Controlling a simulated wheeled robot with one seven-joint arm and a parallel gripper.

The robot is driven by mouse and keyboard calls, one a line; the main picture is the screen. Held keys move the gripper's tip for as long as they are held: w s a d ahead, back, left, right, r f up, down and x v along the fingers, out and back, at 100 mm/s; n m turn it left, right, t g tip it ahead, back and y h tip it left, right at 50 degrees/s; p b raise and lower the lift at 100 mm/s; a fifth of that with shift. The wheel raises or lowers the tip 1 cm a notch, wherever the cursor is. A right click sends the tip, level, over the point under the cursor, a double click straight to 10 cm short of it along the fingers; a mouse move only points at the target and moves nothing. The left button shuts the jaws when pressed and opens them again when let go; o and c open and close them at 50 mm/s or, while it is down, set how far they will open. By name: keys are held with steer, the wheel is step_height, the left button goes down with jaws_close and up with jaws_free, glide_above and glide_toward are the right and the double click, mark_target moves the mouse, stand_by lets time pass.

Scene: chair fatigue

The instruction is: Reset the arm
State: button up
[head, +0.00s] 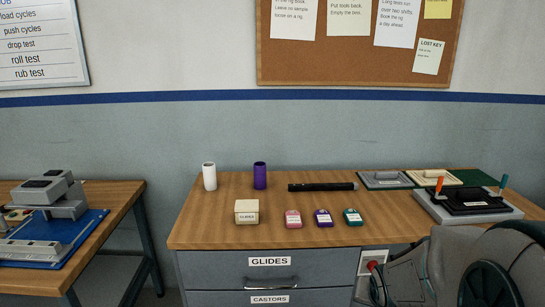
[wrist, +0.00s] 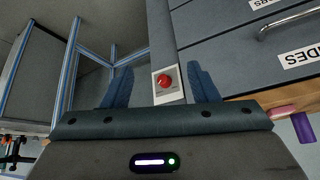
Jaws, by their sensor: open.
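My gripper (wrist: 160,88) fills the lower part of the wrist view, its two blue-grey fingers spread apart with nothing held between them. Between and beyond the fingers is a red button on a pale plate (wrist: 165,83), mounted at the bench's drawer front; I cannot tell how far off it is. In the head view my folded arm (head: 470,265) takes up the lower right corner, in front of the bench. The red button (head: 372,265) also shows there, just left of the arm. The fingertips are hard to make out in the head view.
The wooden bench (head: 215,230) carries a white cylinder (head: 209,177), a purple cylinder (head: 260,176), a black bar (head: 322,187), a cream GLIDES box (head: 247,212), several small coloured blocks and a black device (head: 468,201). A side table (head: 120,200) stands left, with a gap between.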

steer(key=s+a+r+n+g+y+p, duration=0.1)
steer(key=s+a+r+n, duration=0.1)
steer(key=s+a+r, duration=0.2)
steer(key=s+a+r+n+g+y+p, duration=0.1)
steer(key=s+a+r+n+g+p, duration=0.1)
steer(key=s+a+r, duration=0.3)
steer(key=s+r, duration=0.3)
steer(key=s, duration=0.1)
steer(key=shift+s+r+n+p, duration=0.15)
steer(key=shift+s+n+p, duration=0.15)
